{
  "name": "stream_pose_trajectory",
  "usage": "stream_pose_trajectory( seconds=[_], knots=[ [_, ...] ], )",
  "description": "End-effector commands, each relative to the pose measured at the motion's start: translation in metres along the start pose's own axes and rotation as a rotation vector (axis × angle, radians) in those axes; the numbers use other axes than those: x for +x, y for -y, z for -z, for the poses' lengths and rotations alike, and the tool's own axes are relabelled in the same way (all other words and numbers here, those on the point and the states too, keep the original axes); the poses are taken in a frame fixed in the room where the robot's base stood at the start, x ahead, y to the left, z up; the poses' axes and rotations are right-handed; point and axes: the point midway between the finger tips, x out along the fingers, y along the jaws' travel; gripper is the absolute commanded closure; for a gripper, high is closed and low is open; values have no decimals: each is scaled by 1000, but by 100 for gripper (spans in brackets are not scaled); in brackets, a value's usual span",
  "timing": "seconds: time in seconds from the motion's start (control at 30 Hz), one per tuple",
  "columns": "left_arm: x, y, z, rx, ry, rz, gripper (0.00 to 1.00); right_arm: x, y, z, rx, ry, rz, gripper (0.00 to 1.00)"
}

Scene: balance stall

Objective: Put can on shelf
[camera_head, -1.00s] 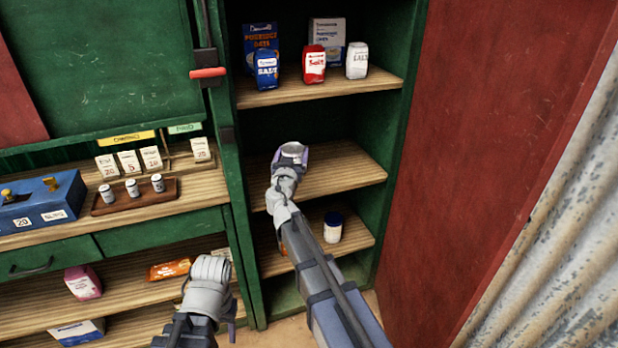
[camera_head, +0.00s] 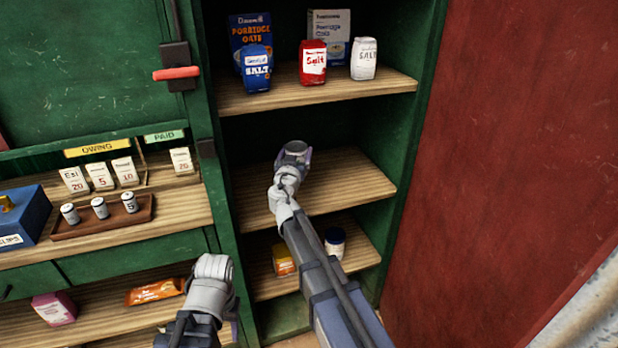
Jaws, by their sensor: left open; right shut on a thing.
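The can (camera_head: 296,147) shows as a small round metal top at the end of my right gripper (camera_head: 293,160), which is shut on it. Its lower part is hidden by the gripper. The gripper reaches into the open cupboard and holds the can in front of or over the empty middle shelf (camera_head: 350,180); I cannot tell whether the can touches the board. My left gripper (camera_head: 212,288) is open, low in front of the left shelves, with its fingers mostly hidden.
A jar (camera_head: 335,243) and an orange packet (camera_head: 284,262) stand on the lower shelf. The red door (camera_head: 500,170) stands open at right. A weight tray (camera_head: 105,217) sits on the left counter.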

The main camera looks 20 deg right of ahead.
Motion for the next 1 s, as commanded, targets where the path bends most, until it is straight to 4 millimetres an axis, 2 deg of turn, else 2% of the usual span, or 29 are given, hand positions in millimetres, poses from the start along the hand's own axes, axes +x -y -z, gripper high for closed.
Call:
stream_pose_trajectory(
  seconds=[0.23, 0.6, 0.83, 1.0],
  knots=[
    [12, -1, 0, 0, 0, 0, 50, 0, 0, -11, -1, 0, 0, 96],
    [62, -6, 3, 0, 0, 0, 50, 0, 0, -63, -1, 0, 0, 96],
    [63, -6, 3, 0, 0, 0, 50, 0, 0, -64, -1, 0, 0, 96],
    [78, -7, 4, 0, 0, 0, 50, 0, 0, -78, -1, 0, 0, 96]
  ],
)
